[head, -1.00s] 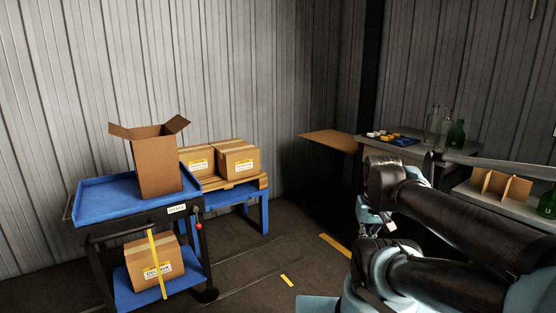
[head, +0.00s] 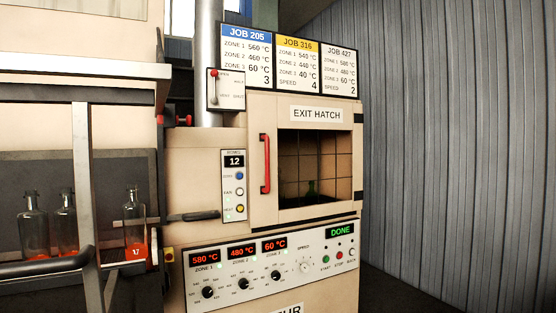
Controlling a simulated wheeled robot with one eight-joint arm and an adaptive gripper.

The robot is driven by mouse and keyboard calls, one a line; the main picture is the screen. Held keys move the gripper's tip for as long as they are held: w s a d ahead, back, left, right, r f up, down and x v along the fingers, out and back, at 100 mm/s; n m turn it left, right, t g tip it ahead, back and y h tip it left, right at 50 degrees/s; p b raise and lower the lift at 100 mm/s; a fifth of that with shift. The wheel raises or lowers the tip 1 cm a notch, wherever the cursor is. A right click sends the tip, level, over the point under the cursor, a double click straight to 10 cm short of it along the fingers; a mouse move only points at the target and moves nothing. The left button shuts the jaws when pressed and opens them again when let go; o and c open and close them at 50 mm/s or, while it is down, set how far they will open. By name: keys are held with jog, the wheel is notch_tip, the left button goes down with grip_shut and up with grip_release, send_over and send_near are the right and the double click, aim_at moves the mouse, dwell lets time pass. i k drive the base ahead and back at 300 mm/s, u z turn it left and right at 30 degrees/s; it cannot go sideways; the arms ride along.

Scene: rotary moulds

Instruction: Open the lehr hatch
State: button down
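The lehr is a cream cabinet. Its exit hatch (head: 262,217) is shut, with a dark tiled window and a sign above reading "EXIT HATCH". A red vertical handle (head: 265,163) is on the hatch's left side, and dark hinges show on its right edge. Through the window I see a small dark green glass shape (head: 311,188). The control panel (head: 200,283) below shows 580, 480 and 60 °C, and a green display (head: 341,232) reads "DONE". My gripper is out of view.
At left, a dark-framed section holds several clear bottles (head: 134,218) with glowing orange bases, behind a rail and post. A side panel (head: 234,186) reads 12. A lever box (head: 227,90) and job boards (head: 274,60) are above. A corrugated wall (head: 450,150) stands at right.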

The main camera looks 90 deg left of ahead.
aim_at(266, 114)
jog(key=u, duration=3.35)
jog(key=k, duration=0.6)
jog(key=u, duration=0.45)
jog(key=i, duration=1.8)
jog(key=z, duration=0.45)
